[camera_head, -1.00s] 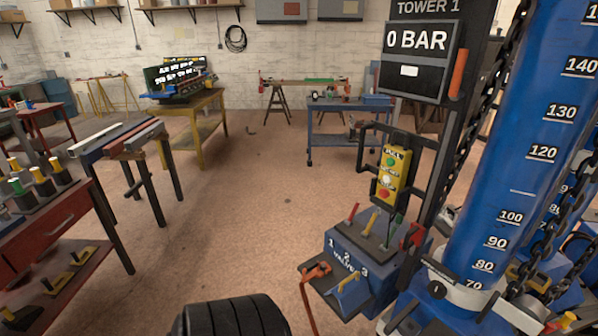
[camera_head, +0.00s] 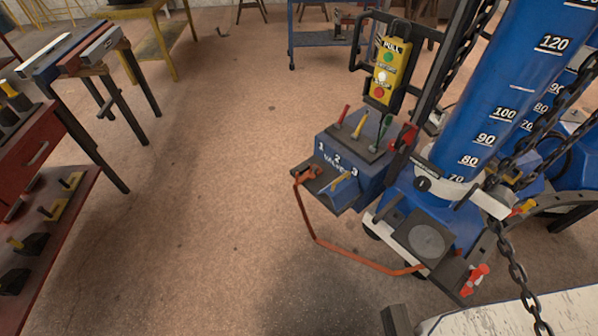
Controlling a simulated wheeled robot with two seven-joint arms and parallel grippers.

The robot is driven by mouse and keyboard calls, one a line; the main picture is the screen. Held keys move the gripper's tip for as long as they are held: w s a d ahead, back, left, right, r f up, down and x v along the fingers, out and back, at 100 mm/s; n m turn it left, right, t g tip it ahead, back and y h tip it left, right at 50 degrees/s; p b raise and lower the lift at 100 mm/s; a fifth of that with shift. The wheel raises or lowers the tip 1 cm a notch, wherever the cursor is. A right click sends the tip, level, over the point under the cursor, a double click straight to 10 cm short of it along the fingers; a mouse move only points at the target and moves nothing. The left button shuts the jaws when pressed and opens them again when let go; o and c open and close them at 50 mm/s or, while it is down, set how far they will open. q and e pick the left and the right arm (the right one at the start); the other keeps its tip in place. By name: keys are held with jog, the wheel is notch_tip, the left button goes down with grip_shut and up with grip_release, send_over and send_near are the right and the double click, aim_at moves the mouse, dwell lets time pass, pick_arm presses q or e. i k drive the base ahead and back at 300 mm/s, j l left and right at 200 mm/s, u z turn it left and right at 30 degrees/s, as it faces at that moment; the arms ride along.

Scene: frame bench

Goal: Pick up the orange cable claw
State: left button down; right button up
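An orange cable (camera_head: 350,256) hangs from the front of the blue valve box (camera_head: 372,180) and runs low to the right, to the tower's base. At its upper end an orange piece (camera_head: 308,172) rests on the box's dark front ledge. A red-orange piece (camera_head: 476,279) stands on a dark plate (camera_head: 455,272) at the tower's foot. I cannot tell which of these two small pieces is the cable claw. Neither of my grippers is in view.
The blue tower (camera_head: 500,100) with chains (camera_head: 515,270) stands at right. A yellow button pendant (camera_head: 389,72) hangs above the valve box. A red bench (camera_head: 40,150) is at left. A whitish beam (camera_head: 530,315) fills the lower right corner. Floor (camera_head: 200,180) between is clear.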

aim_at(306, 169)
jog(key=z, duration=3.25)
jog(key=u, duration=3.25)
jog(key=i+j, duration=0.15)
jog(key=j, duration=0.15)
jog(key=i+j, duration=0.25)
jog(key=j, duration=0.3)
jog(key=i+j+z, duration=0.1)
jog(key=j+z, duration=0.15)
jog(key=z, duration=0.25)
jog(key=j+z, duration=0.25)
jog(key=z, duration=0.2)
jog(key=j+z, duration=0.25)
jog(key=z, duration=0.25)
jog(key=j+z, duration=0.3)
jog(key=z, duration=0.15)
